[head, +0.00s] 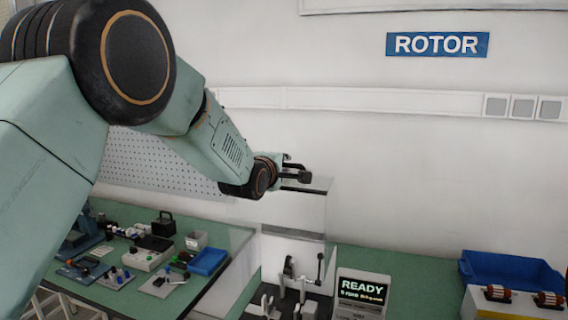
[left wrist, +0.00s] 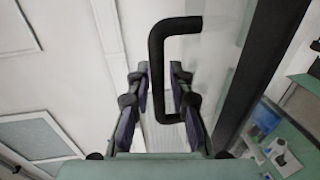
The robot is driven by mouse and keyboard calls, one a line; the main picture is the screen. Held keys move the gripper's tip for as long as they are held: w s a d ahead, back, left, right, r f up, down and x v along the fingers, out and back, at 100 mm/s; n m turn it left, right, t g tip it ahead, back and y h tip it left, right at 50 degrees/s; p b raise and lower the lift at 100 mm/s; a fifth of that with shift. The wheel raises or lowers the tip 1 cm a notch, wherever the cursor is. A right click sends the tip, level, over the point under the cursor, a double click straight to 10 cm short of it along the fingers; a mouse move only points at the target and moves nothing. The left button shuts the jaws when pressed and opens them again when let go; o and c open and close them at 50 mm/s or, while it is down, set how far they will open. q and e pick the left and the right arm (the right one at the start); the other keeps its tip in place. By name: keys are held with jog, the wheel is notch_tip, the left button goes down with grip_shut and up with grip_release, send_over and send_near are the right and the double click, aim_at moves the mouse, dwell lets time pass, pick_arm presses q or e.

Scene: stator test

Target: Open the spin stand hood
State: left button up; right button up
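The clear spin stand hood (head: 297,214) rises above the stand in the head view, with a dark strip along its top edge. My left gripper (head: 298,172) is at that top edge. In the left wrist view, the black C-shaped hood handle (left wrist: 157,70) stands between the two fingers of my left gripper (left wrist: 158,75). The fingers are apart on either side of the handle's long bar, with narrow gaps visible. The dark hood frame (left wrist: 265,65) runs to the right of the handle. My right gripper is not in view.
A display reading READY (head: 361,290) stands right of the grey stand fixtures (head: 290,284). A blue bin (head: 510,270) sits at the far right. Several parts and a blue tray (head: 208,261) lie on the left green bench (head: 130,288). A white wall is behind.

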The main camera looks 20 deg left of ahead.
pick_arm(q)
jog(key=shift+s+a+r, duration=0.1)
jog(key=shift+s+a, duration=0.1)
jog(key=shift+a, duration=0.5)
jog(key=shift+w+d, duration=0.25)
jog(key=shift+d, duration=0.35)
jog(key=shift+c, duration=2.1)
jog(key=shift+a, duration=0.15)
grip_shut()
